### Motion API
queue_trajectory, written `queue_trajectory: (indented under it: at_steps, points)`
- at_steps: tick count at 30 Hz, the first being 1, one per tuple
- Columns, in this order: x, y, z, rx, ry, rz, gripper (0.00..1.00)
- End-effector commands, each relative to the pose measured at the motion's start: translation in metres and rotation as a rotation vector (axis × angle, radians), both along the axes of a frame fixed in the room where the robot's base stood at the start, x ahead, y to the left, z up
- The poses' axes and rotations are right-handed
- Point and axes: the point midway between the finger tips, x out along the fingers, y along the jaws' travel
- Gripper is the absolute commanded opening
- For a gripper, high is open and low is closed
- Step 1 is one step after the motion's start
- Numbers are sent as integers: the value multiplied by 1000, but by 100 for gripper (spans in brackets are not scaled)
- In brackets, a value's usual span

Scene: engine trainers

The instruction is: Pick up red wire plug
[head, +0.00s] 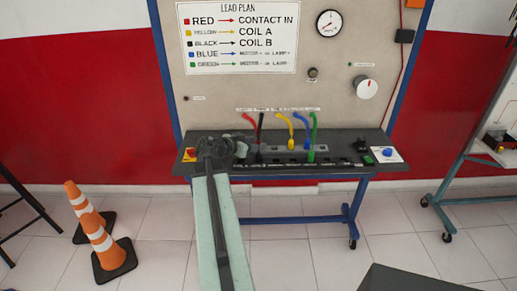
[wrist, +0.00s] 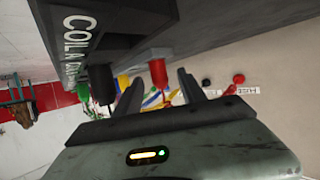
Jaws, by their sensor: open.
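The red wire plug (wrist: 158,72) shows in the wrist view against a grey block, between the two open fingers of my gripper (wrist: 160,83) in the picture. I cannot tell whether the fingertips reach around it or stop short. In the head view the red wire (head: 250,122) arches above the bench panel, and its plug end is hidden behind my gripper (head: 240,147). My gripper is at the left part of the panel and holds nothing.
The black plug (wrist: 103,84) is close to the left finger in the wrist view. Yellow (head: 288,128), blue (head: 304,128) and green (head: 313,135) wires stand further right on the bench (head: 340,150). The lead plan board (head: 237,38) is behind. Two orange cones (head: 103,243) stand on the floor at left.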

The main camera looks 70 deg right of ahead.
Motion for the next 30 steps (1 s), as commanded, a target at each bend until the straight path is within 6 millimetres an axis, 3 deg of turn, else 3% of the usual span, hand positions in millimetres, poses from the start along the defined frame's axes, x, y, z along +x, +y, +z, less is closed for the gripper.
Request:
queue_trajectory:
  at_steps: [3, 10, 15, 25, 30]
  points:
    - [-7, -17, -10, -1, 0, -2, 48]
    - [-8, -19, -8, -1, 0, 0, 45]
    - [-9, -18, -8, -1, 0, -1, 0]
    - [-9, -19, -6, -1, 0, -1, 0]
    - [-10, -19, 13, -1, 1, -3, 0]
